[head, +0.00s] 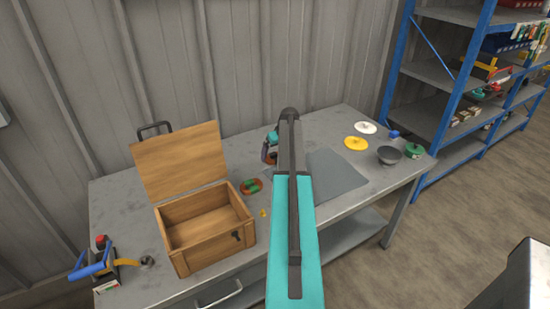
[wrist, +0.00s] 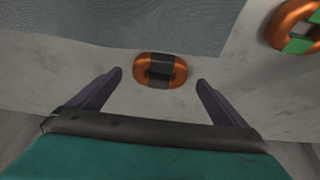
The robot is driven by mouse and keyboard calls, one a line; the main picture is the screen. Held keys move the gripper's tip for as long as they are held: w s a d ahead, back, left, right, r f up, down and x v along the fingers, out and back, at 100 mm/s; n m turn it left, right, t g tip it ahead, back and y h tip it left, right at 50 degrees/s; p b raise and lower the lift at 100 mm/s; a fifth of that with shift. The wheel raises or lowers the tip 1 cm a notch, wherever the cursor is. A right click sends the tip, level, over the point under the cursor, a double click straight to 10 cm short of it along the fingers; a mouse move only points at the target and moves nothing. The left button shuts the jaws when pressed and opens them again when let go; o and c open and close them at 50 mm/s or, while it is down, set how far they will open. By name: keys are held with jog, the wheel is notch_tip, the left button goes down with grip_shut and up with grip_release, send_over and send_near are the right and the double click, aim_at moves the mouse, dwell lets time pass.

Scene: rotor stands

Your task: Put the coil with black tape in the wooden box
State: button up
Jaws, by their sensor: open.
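The coil with black tape (wrist: 160,63) is an orange copper ring with dark tape across it. It lies flat on the grey workbench in the wrist view, centred just beyond my fingertips. My gripper (wrist: 159,80) is open, one finger to each side, with nothing held. The wooden box (head: 213,252) stands open on the left of the bench, lid raised at the back. Its visible inside looks empty.
A coil with green tape (head: 251,187) lies right of the box; it also shows in the wrist view (wrist: 283,27). A grey mat (head: 337,172) covers the bench middle. Discs and a bowl (head: 389,155) stand at right. A blue-handled tool (head: 95,266) is left of the box.

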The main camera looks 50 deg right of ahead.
jog(key=shift+x, duration=1.2)
jog(key=c, duration=1.5)
jog(key=shift+c, duration=0.2)
jog(key=shift+r, duration=0.15)
jog(key=shift+r+b, duration=0.4)
jog(key=shift+r, duration=0.8)
jog(key=s+a+b, duration=0.1)
jog(key=s+a, duration=0.2)
jog(key=a, duration=0.1)
jog(key=s+a+r+b, duration=0.1)
jog(key=s+a, duration=0.3)
jog(key=s+a+r+b, duration=0.1)
jog(key=s+a, duration=0.2)
jog(key=a, duration=0.1)
jog(key=shift+s+r+b, duration=0.15)
jog(key=shift+s+b, duration=0.15)
